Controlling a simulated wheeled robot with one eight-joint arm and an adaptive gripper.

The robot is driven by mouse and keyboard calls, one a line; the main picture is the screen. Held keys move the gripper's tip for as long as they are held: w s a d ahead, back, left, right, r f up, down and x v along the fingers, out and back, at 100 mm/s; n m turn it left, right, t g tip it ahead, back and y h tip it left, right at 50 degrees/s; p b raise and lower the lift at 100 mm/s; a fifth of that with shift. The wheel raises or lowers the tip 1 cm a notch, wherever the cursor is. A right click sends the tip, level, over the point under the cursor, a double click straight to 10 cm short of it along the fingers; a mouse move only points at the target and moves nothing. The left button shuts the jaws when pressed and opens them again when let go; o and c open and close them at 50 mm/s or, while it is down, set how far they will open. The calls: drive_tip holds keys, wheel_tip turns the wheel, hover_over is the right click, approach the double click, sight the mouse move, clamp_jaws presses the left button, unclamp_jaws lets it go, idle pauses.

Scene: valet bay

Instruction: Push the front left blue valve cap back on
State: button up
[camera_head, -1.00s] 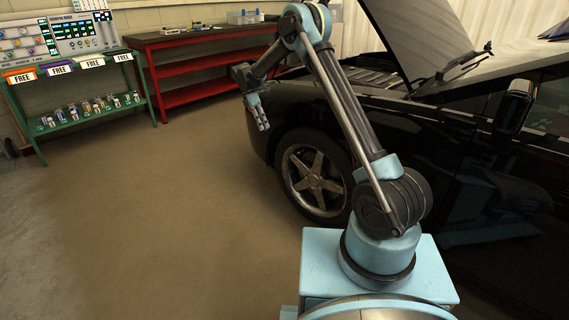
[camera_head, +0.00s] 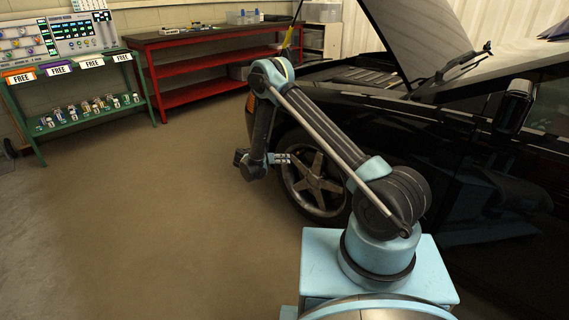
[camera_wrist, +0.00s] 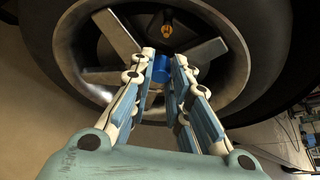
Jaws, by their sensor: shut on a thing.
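In the wrist view, a blue valve cap (camera_wrist: 160,68) sits between the fingertips of my gripper (camera_wrist: 162,75), which is shut on it. Behind it is the spoked front wheel (camera_wrist: 206,48) of the black car, with the dark tyre (camera_wrist: 285,60) around it. A small brass-coloured piece (camera_wrist: 167,30) shows near the wheel's middle, just above the cap. In the head view, my gripper (camera_head: 284,159) points right at the wheel (camera_head: 316,178), close to its left part. The cap is too small to tell in the head view, and the valve stem is not clearly seen.
The black car (camera_head: 450,135) fills the right side, its bonnet (camera_head: 420,35) raised. A red workbench (camera_head: 200,40) and a green stand (camera_head: 75,85) with gauges and small items stand at the back. The floor (camera_head: 150,220) left of the wheel is clear.

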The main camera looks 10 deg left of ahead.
drive_tip(key=shift+s+d+f, duration=0.1)
drive_tip(key=shift+d+f, duration=0.2)
drive_tip(key=shift+f, duration=0.1)
drive_tip(key=shift+d, duration=0.1)
drive_tip(key=w+d, duration=0.1)
drive_tip(key=w, duration=0.1)
drive_tip(key=w+d, duration=0.2)
drive_tip(key=shift+w+d, duration=0.15)
drive_tip(key=shift+w, duration=0.15)
idle(0.5)
drive_tip(key=shift+r, duration=0.2)
idle(0.6)
drive_tip(key=shift+w+d, duration=0.3)
drive_tip(key=shift+w, duration=0.15)
idle(1.6)
drive_tip(key=o, duration=0.8)
drive_tip(key=shift+o, duration=0.2)
